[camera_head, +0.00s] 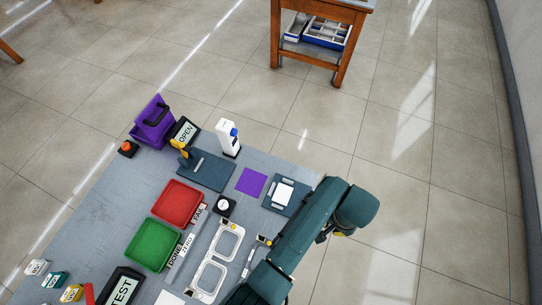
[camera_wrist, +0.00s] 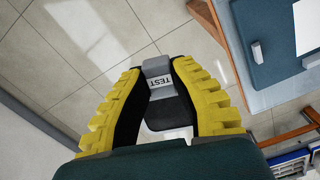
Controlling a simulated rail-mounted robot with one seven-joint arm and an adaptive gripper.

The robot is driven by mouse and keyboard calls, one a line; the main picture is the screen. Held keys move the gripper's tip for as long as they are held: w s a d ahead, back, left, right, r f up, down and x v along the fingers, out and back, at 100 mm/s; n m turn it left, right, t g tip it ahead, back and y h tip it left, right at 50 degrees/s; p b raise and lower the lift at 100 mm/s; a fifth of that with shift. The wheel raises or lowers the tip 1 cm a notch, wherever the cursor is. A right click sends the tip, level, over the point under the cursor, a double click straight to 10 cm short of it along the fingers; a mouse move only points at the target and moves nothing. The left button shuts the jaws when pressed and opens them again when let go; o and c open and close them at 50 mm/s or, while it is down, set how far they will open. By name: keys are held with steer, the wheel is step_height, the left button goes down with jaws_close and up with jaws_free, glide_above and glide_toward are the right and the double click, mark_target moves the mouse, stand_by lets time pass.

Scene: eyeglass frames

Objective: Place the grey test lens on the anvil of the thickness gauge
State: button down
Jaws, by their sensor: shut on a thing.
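My gripper (camera_wrist: 160,95) has yellow ribbed fingers shut on a grey piece with a white TEST label, the grey test lens (camera_wrist: 156,66). Its lower part is dark between the fingers, and its far outline is hard to tell. The gripper is over the floor, off the right edge of the table. In the head view my arm hides most of the gripper and the lens. A small black device with a round white face (camera_head: 224,205) stands on the table and may be the thickness gauge. I cannot make out its anvil.
The grey table (camera_head: 140,185) holds a red tray (camera_head: 178,204), a green tray (camera_head: 153,244), a purple bin (camera_head: 153,130), a white upright device (camera_head: 227,139), and white eyeglass-shaped frames (camera_head: 212,274). A dark pad (camera_head: 272,202) with a white card lies near the right edge. A wooden table (camera_head: 317,15) stands beyond.

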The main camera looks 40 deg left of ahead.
steer(key=shift+n, duration=1)
steer(key=a+n, duration=0.3)
steer(key=a, duration=0.1)
steer(key=a+n, duration=0.3)
steer(key=s+a+n, duration=0.1)
steer(key=a+n, duration=0.2)
steer(key=a, duration=0.1)
steer(key=shift+a+r, duration=0.35)
steer(key=a+n, duration=0.1)
steer(key=a, duration=0.2)
steer(key=s+a+r+n, duration=0.1)
steer(key=a+n, duration=0.1)
steer(key=a, duration=0.1)
steer(key=s+a+n, duration=0.1)
steer(key=a, duration=0.3)
steer(key=shift+s+r+n, duration=0.1)
steer(key=shift+r+n, duration=0.15)
steer(key=shift+n, duration=0.15)
steer(key=s+a+r+n, duration=0.2)
steer(key=s+a+n, duration=0.15)
steer(key=a, duration=0.65)
steer(key=r+n, duration=0.2)
glide_above(221, 174)
steer(key=shift+s+f+b, duration=0.1)
steer(key=shift+f+b, duration=0.15)
steer(key=shift+b, duration=0.05)
steer(key=shift+r+p, duration=0.2)
steer(key=shift+p, duration=0.5)
steer(key=shift+f+b, duration=1.5)
steer(key=shift+f, duration=1.6)
